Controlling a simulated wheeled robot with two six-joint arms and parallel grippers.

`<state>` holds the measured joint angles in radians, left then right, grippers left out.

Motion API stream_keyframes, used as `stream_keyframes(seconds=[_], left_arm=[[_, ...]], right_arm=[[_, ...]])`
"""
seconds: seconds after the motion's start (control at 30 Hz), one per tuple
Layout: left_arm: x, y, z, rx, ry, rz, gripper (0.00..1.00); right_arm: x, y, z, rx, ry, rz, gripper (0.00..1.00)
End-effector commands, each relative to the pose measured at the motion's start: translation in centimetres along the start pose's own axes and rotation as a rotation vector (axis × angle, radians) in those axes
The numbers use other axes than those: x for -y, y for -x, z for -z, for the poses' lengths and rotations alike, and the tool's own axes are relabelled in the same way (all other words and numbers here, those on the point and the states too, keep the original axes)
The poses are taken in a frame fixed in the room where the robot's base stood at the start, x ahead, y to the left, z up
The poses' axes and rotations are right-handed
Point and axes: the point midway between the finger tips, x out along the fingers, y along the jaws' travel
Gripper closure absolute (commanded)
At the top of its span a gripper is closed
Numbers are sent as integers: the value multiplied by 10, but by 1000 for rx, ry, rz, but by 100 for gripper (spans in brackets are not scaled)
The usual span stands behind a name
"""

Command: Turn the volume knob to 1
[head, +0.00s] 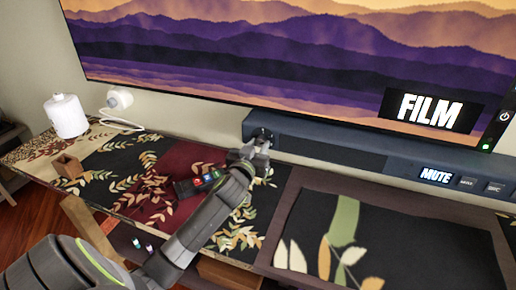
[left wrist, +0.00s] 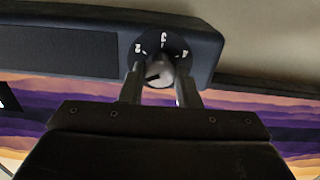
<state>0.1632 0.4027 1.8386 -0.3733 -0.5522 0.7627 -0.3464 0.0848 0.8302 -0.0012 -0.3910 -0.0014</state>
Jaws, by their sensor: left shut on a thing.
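The volume knob (left wrist: 160,75) is a small grey cylinder on a dark round dial (left wrist: 163,42) at one end of the soundbar (head: 335,146). White numbers 2, 3 and 4 show on the dial. A dark mark on the knob lies toward the lower left in the left wrist view, on the side of the 2; the number it points at, if any, is hidden. My left gripper (head: 252,146) is shut on the knob, one finger on each side; it also shows in the left wrist view (left wrist: 161,80). The soundbar display (head: 437,176) reads MUTE. My right gripper is not in view.
A large TV (head: 270,60) showing FILM hangs above the soundbar. On the patterned cabinet top lie a remote (head: 186,188), a small wooden box (head: 68,167) and a white bottle-like device (head: 67,116). The cabinet top at right is clear.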

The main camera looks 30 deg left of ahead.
Motion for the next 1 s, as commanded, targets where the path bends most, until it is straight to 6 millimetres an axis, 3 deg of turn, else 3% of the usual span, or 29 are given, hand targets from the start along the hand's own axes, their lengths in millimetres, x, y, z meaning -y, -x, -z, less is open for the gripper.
stream_keyframes(seconds=[0.6,0.63,0.77,1.0], left_arm=[[1,1,-3,7,45,2,94],[1,1,-3,8,45,2,68],[0,0,-3,6,44,2,51],[0,0,-1,3,43,1,49]], right_arm=[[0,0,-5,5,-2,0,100],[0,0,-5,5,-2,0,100],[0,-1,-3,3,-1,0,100],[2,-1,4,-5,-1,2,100]])
